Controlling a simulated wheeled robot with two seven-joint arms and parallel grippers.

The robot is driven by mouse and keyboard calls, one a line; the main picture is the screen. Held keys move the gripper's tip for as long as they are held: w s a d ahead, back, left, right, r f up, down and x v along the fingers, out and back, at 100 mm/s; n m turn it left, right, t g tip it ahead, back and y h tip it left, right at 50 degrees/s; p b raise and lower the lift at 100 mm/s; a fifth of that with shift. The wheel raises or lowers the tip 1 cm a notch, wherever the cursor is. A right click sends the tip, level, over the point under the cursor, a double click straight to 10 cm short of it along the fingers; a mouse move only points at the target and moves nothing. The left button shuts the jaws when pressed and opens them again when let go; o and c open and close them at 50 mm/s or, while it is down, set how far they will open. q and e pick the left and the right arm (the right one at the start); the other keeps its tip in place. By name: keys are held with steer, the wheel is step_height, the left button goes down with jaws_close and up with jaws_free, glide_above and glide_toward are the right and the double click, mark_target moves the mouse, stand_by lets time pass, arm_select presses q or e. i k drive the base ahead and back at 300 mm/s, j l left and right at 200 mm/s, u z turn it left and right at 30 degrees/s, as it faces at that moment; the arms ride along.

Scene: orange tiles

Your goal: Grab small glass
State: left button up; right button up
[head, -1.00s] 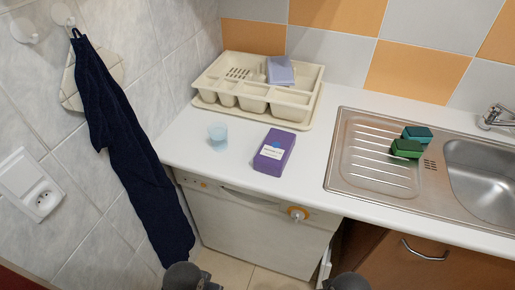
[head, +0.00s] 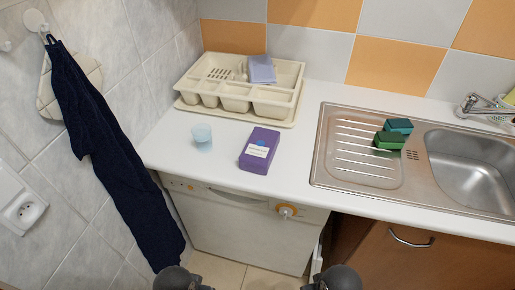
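A small pale-blue translucent glass (head: 202,137) stands upright on the white counter, left of a purple box and in front of the dish rack. It is apart from both. At the bottom edge of the head view, two dark rounded parts of my own arms show, well below and in front of the counter. The fingers of my left and right grippers do not show, and nothing of mine touches the glass.
A purple box (head: 259,150) lies just right of the glass. A cream dish rack (head: 287,104) stands behind. A steel sink (head: 335,165) with green sponges (head: 389,140) is at right. A dark blue towel (head: 115,150) hangs at left. The counter's front edge is clear.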

mark_target(202, 133)
steer(key=k+l, duration=0.1)
steer(key=l, duration=0.3)
steer(key=k+l+u, duration=0.1)
steer(key=l, duration=0.3)
steer(key=k+l+u, duration=0.1)
steer(key=l, duration=0.3)
steer(key=k+l, duration=0.15)
steer(key=l, duration=0.25)
